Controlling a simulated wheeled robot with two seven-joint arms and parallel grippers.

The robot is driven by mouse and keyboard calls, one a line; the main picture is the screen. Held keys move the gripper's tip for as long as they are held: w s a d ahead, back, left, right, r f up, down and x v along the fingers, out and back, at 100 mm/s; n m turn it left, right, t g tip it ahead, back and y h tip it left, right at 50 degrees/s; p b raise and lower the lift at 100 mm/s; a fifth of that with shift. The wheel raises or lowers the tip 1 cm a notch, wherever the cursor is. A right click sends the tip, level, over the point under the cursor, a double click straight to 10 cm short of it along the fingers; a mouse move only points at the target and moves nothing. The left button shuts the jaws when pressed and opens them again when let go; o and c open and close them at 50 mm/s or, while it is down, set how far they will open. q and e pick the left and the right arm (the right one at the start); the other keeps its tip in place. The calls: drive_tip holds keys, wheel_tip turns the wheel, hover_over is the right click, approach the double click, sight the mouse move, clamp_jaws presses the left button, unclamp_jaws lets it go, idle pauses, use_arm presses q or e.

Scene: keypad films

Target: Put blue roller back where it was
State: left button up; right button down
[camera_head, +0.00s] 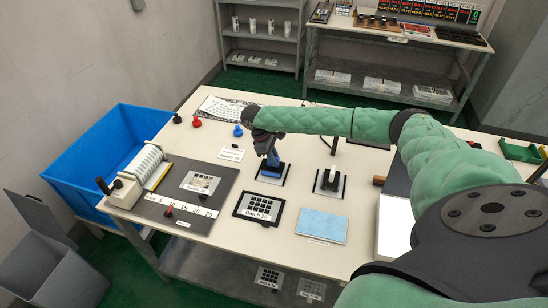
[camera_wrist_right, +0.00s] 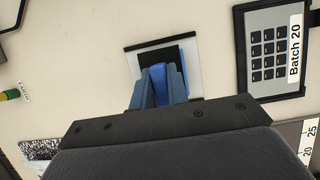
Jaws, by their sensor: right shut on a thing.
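The blue roller (camera_head: 271,171) is at a small white-edged pad with a dark middle (camera_head: 287,177) on the cream table, in the middle of the head view. My right gripper (camera_head: 272,158) points down over it and is shut on its upper part. In the right wrist view the blue roller (camera_wrist_right: 160,72) shows between the fingers of my right gripper (camera_wrist_right: 160,85), over the dark middle of the pad (camera_wrist_right: 134,64). The fingers hide much of the roller, and I cannot tell whether it touches the pad. My left gripper is not in view.
A black roller (camera_head: 330,181) stands on a similar pad to the right. The Batch 20 keypad sheet (camera_head: 259,207) and a light blue cloth (camera_head: 320,226) lie nearer. Red (camera_head: 196,121) and blue (camera_head: 238,131) knobbed stamps stand behind left. A white cylinder device (camera_head: 143,170) sits on a dark mat.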

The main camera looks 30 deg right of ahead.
drive_tip(key=shift+s+f, duration=0.15)
drive_tip(key=shift+f, duration=0.05)
